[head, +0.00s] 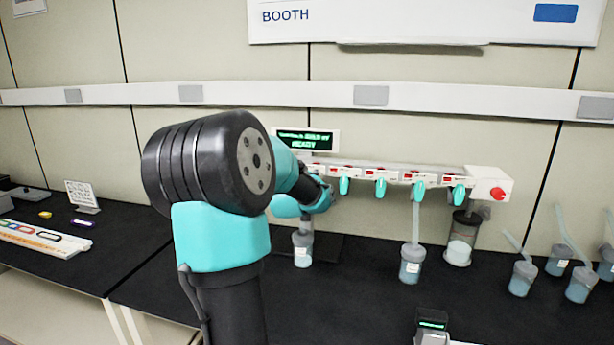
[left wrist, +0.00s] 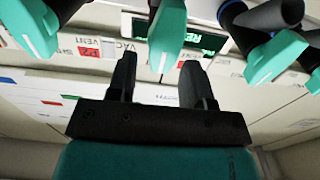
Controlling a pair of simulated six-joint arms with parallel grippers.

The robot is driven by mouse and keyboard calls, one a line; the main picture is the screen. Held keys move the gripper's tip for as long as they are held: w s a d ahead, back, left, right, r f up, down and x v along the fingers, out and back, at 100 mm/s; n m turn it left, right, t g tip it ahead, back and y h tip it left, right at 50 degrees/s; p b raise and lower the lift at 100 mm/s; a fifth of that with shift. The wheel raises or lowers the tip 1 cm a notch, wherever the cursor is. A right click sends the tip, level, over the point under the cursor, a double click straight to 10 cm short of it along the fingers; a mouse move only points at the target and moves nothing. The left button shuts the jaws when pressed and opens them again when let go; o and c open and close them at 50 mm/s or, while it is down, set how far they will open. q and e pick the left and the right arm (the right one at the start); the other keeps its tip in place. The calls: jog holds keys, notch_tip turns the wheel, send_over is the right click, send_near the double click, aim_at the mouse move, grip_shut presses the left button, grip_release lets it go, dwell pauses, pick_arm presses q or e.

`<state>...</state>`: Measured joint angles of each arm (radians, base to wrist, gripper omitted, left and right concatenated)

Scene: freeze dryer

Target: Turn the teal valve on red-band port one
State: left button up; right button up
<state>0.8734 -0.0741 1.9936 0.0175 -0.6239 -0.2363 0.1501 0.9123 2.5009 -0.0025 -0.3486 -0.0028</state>
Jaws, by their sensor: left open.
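The white manifold (head: 400,172) carries a row of ports with red-marked labels and hanging teal valves, such as this valve (head: 344,185). My left arm reaches to the manifold's left end and hides the ports there; its gripper is not clearly visible in the head view. In the left wrist view my left gripper (left wrist: 158,62) is open. A teal valve (left wrist: 167,35) hangs between and just beyond its two black fingertips; I cannot tell whether they touch it. Other teal valves stand left (left wrist: 33,25) and right (left wrist: 277,55). Which port number this is cannot be read. My right gripper is not in view.
A green-lit display (head: 306,140) stands above the manifold's left end. A red knob (head: 498,193) is on its right end. Flasks hang below, including one at the middle (head: 412,264), and several capped flasks (head: 522,278) stand at right. A small device (head: 432,332) is at the front.

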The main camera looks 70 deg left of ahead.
pick_arm(q)
jog(key=shift+w+a, duration=0.2)
jog(key=shift+a, duration=0.05)
jog(key=shift+c, duration=0.5)
grip_shut()
jog(key=shift+d+m, duration=0.1)
jog(key=shift+m, duration=0.3)
jog(key=m, duration=0.3)
jog(key=w+m, duration=0.1)
jog(key=m, duration=0.3)
jog(key=d+f+m, duration=0.1)
jog(key=m, duration=0.3)
jog(key=shift+w+f, duration=0.1)
jog(key=shift+w, duration=0.2)
